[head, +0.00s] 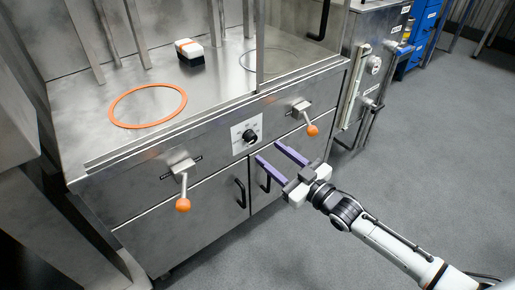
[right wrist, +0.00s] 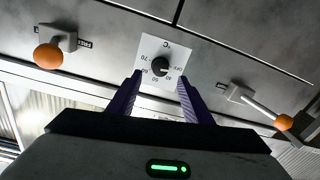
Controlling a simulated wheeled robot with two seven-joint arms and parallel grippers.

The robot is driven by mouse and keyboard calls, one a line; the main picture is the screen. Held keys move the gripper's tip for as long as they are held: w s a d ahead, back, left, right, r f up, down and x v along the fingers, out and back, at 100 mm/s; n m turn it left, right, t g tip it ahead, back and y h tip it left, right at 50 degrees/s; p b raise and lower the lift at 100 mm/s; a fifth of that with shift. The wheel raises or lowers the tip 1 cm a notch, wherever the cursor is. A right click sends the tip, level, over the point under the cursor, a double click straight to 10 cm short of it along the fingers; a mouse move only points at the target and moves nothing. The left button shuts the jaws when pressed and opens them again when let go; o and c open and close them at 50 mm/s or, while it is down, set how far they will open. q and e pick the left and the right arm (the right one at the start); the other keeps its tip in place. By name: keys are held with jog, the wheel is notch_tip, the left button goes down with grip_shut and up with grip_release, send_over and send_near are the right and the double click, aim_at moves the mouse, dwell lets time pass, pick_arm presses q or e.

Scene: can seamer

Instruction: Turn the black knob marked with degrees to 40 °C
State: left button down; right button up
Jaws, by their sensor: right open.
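The black knob (head: 249,136) sits in the middle of a white square dial plate (head: 238,128) on the front of the steel machine. In the right wrist view the knob (right wrist: 160,65) shows with printed numbers around it; its exact setting is too small to read. My right gripper (head: 267,152) is open, with its purple fingers pointing at the panel just below and right of the dial. In the right wrist view its fingertips (right wrist: 158,76) lie on either side of the knob's lower edge, apart from it. My left gripper is not in view.
Two levers with orange balls flank the dial, the left lever (head: 183,204) and the right lever (head: 312,130). Black door handles (head: 240,193) are below. The floor at right is free.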

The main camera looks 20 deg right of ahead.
aim_at(254, 140)
jog(key=b+x, duration=0.2)
jog(key=x, duration=0.4)
jog(key=shift+w+a+f, duration=0.1)
jog(key=shift+w+a, duration=0.05)
jog(key=shift+w, duration=0.2)
jog(key=c, duration=1.1)
